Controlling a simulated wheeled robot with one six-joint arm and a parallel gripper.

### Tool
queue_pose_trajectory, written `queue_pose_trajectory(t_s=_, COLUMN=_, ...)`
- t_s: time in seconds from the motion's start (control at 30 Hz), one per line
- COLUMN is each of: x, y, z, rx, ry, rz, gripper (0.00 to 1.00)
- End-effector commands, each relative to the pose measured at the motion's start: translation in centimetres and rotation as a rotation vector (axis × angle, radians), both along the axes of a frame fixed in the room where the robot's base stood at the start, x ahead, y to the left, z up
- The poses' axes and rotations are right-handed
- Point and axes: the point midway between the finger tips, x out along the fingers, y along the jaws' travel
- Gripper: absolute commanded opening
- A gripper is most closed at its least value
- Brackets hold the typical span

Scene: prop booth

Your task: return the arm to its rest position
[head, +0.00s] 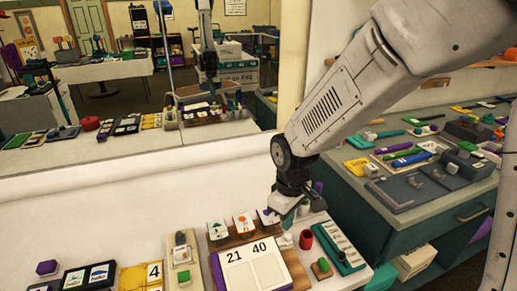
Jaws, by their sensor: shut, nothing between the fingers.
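My arm comes down from the upper right. My gripper (282,212) points down over the right part of the white table (120,215). It is shut and holds nothing. It is just in front of the right end of a wooden rack (233,240) that holds several picture cards (243,223). The fingertips are small in the head view, and I cannot tell whether they touch anything below.
Near my gripper are a board marked 21 and 40 (262,272), a red cup (306,239), a teal tray (341,246) and a green-topped block (321,267). A teal cabinet (440,225) with a cluttered top stands right. A mirror-like pane (130,100) is behind.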

Motion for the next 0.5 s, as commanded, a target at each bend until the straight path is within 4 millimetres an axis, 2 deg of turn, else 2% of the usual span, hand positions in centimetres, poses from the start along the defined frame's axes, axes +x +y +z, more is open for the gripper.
queue_pose_trajectory(t_s=0.07, x=-0.9, y=-0.3, z=-0.1, rx=-0.016, ry=0.037, rz=-0.036, gripper=0.0)
queue_pose_trajectory(t_s=0.13, x=-2.7, y=-1.1, z=-0.1, rx=-0.045, ry=0.093, rz=-0.083, gripper=0.0)
queue_pose_trajectory(t_s=0.5, x=-10.6, y=-8.5, z=9.2, rx=-0.073, ry=0.134, rz=-0.416, gripper=0.0)
